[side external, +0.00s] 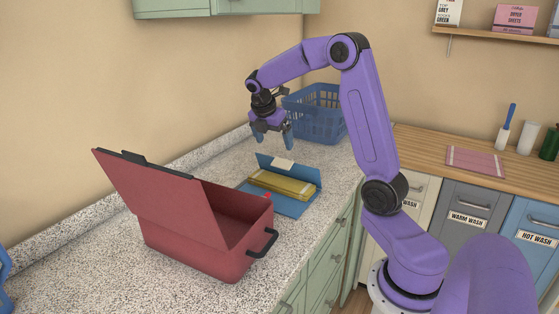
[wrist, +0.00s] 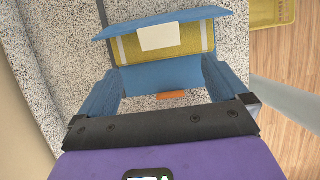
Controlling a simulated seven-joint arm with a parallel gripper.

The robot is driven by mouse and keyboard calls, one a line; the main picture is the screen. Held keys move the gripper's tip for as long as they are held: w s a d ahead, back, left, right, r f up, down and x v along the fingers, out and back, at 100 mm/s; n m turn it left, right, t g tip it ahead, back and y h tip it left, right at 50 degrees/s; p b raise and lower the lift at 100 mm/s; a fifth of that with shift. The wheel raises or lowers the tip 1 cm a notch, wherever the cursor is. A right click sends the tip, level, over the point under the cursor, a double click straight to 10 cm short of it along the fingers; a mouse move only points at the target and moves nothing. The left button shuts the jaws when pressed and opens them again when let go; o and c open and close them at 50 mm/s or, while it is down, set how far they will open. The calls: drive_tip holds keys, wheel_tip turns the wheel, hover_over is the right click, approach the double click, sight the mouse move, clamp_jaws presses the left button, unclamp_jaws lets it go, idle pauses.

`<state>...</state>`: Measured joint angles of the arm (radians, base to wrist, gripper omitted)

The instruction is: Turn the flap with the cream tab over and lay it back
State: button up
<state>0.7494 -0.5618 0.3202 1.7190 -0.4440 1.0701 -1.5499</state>
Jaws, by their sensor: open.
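A blue folder lies on the speckled counter, its flat blue panel (side external: 294,207) toward the near side, with an olive-yellow folded item (side external: 282,187) on it. A blue flap (side external: 302,169) with a cream tab (side external: 283,163) stands tilted up at the far side. In the wrist view the flap (wrist: 205,14) spans the top. The cream tab (wrist: 160,37) shows over the yellow item (wrist: 198,38). An orange tab (wrist: 172,95) sits at the panel's lower edge. My gripper (side external: 272,136) is open and empty, above the folder and apart from it.
A red tote (side external: 205,240) with its lid (side external: 150,190) raised stands at left, close to the folder. A blue basket (side external: 315,112) stands behind. Counter is free between the folder and wall. The counter's front edge is close at right.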

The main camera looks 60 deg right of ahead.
sight(281, 165)
drive_tip(key=x, duration=0.9)
drive_tip(key=shift+f, duration=0.25)
